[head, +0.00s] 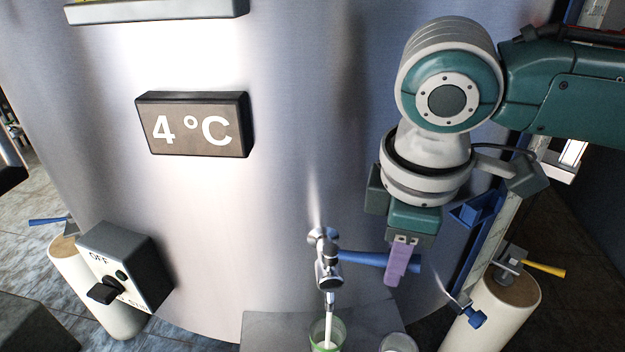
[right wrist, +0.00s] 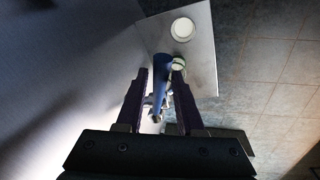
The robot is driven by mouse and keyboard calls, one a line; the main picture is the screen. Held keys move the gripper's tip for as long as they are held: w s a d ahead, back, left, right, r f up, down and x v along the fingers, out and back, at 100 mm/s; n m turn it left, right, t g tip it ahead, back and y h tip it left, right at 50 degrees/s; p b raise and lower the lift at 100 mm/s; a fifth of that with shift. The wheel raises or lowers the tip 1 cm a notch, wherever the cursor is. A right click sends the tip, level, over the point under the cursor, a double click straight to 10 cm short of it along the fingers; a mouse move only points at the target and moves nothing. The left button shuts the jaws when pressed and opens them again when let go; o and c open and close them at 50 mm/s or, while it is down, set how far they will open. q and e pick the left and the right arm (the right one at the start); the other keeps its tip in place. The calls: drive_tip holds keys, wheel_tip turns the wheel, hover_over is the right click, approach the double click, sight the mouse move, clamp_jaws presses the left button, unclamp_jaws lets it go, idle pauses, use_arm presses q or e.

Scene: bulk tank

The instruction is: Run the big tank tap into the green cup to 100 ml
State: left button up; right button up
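The big tank tap (head: 327,268) sticks out of the steel tank, with its blue lever (head: 350,258) pointing right. A white stream runs from its spout into the green cup (head: 326,334) below. The cup is cut off by the bottom edge; its level and marks cannot be read. My right gripper (head: 396,264), with purple fingers, is at the outer end of the lever. In the right wrist view the blue lever (right wrist: 160,88) lies between the two fingers, which stand apart and look open. My left gripper is not in view.
The cup stands on a grey shelf (head: 265,330) with a clear glass (head: 398,343) to its right. A switch box (head: 125,268) is at left. Pale posts with small taps stand left (head: 95,290) and right (head: 497,310). A 4 °C display (head: 193,125) is on the tank.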

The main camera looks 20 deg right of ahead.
drive_tip(key=shift+o, duration=1.4)
wheel_tip(320, 180, up, 10)
drive_tip(key=s+a, duration=0.1)
drive_tip(key=shift+s+f+p, duration=0.15)
drive_tip(key=shift+s+p, duration=0.1)
drive_tip(key=shift+p, duration=0.2)
